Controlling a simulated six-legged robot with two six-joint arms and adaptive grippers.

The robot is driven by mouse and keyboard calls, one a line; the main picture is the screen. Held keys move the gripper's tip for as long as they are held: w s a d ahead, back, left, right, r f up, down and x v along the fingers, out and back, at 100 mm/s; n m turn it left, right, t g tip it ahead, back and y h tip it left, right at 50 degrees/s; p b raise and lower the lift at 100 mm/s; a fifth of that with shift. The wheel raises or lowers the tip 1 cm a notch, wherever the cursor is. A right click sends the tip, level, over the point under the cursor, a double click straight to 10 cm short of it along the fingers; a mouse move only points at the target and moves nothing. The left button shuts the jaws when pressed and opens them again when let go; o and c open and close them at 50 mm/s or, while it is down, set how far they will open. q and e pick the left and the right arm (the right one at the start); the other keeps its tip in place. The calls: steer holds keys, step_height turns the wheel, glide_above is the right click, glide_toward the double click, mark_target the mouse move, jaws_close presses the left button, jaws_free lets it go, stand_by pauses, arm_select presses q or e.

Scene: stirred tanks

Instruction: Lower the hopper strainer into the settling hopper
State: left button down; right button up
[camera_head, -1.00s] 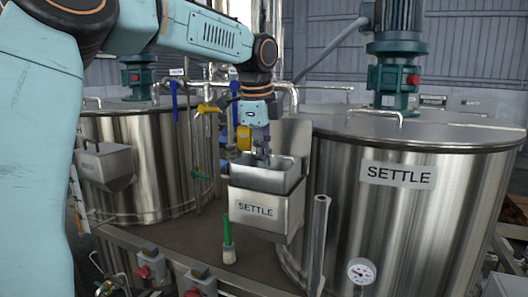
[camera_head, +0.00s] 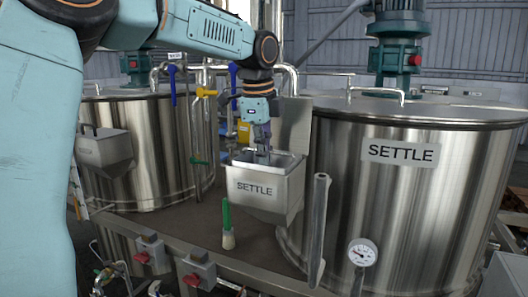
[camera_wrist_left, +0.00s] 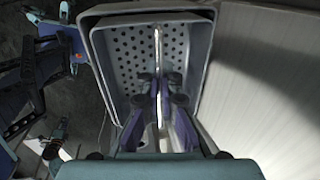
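The settling hopper (camera_head: 285,192), a steel box with a sloped bottom and a SETTLE label, hangs at the front of the right tank. My left gripper (camera_head: 263,156) points down into its open top. My right gripper is not in view.
The large SETTLE tank (camera_head: 420,205) stands close on the right. Another hopper (camera_head: 105,150) hangs on the left tank (camera_head: 150,125). Coloured valve handles (camera_head: 205,93) are behind the arm.

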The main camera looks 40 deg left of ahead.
arm_select(q)
steer(key=shift+s+f, duration=0.2)
steer(key=shift+f, duration=0.3)
steer(key=shift+w+a+f+b, duration=0.1)
steer(key=shift+f+b, duration=0.35)
steer(key=shift+f, duration=0.75)
steer(key=shift+f, duration=0.1)
steer(key=c, duration=2)
jaws_free()
steer(key=shift+c, duration=0.2)
steer(key=o, duration=0.4)
steer(key=shift+o, duration=1)
